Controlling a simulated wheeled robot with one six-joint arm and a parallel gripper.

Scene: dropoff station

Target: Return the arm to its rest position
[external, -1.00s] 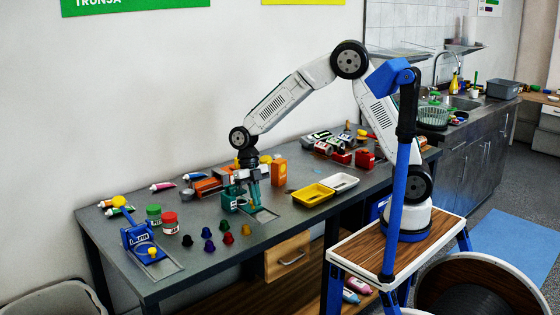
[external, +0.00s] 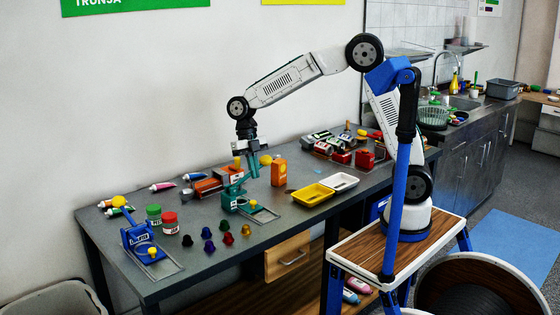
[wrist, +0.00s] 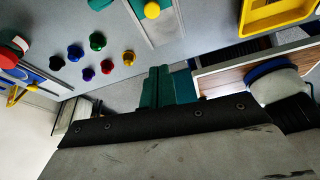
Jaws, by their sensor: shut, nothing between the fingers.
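My white arm reaches over the grey table from the right, its elbow high. My gripper (external: 249,174), with teal fingers, points down above the teal press-like device (external: 236,197) on the table, apart from it as far as I can tell. In the wrist view the fingers (wrist: 166,86) are together with nothing held. The arm's base stands on a wooden-topped stand (external: 350,257) to the right of the table.
Several coloured capsules (external: 209,247), a blue press device (external: 140,238) and jars (external: 170,222) sit at the front left. An orange carton (external: 279,172), yellow tray (external: 312,194) and white tray (external: 340,181) stand to the right. The air above is clear.

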